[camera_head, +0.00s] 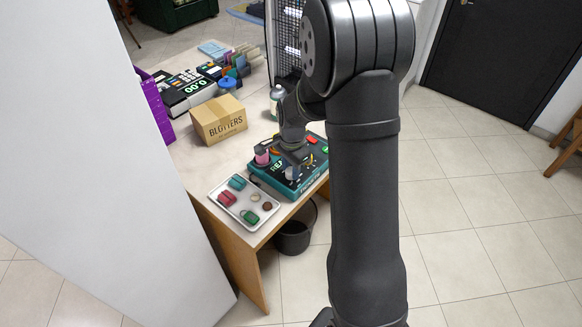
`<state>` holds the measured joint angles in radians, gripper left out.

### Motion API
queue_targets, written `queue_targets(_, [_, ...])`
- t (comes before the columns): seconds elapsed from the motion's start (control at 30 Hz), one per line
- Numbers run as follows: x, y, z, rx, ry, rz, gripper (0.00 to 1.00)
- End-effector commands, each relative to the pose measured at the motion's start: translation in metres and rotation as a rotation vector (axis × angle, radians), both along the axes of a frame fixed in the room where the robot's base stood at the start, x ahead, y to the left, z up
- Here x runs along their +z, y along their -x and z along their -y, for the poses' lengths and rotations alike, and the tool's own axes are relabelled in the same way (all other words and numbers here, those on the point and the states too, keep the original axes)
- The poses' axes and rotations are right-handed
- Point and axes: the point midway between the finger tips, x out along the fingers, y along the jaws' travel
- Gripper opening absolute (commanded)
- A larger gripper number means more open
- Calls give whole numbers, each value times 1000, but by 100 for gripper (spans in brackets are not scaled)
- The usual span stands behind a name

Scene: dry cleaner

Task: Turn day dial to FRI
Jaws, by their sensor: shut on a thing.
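The teal device (262,178) with a black top panel lies at the front right of the table. It has light lettering, a red-orange part and a green part on its top. My gripper (293,162) points down at this panel and is shut on the day dial. The dial itself is mostly hidden behind the gripper, and I cannot read which day it points to. A pink-and-dark round item (262,155) shows at the panel's left side.
A white tray (227,205) with small red, teal and green items stands in front of the device. A cardboard box marked BLOTTERS (219,120) and a pale bottle (276,100) stand behind. A black register (188,97) is further back. A dark bin (292,240) is below the table edge.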

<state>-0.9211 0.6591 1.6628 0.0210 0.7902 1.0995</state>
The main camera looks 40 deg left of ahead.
Motion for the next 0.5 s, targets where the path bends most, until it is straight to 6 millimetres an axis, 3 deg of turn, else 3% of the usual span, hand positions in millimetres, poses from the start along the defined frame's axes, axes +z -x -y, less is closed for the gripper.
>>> queue_targets(0.37, [1,-1,-1,-3,-4,3,8])
queue_targets(0.4, [1,-1,-1,-3,-4,3,36])
queue_targets(0.5, [1,-1,-1,-3,-3,2,52])
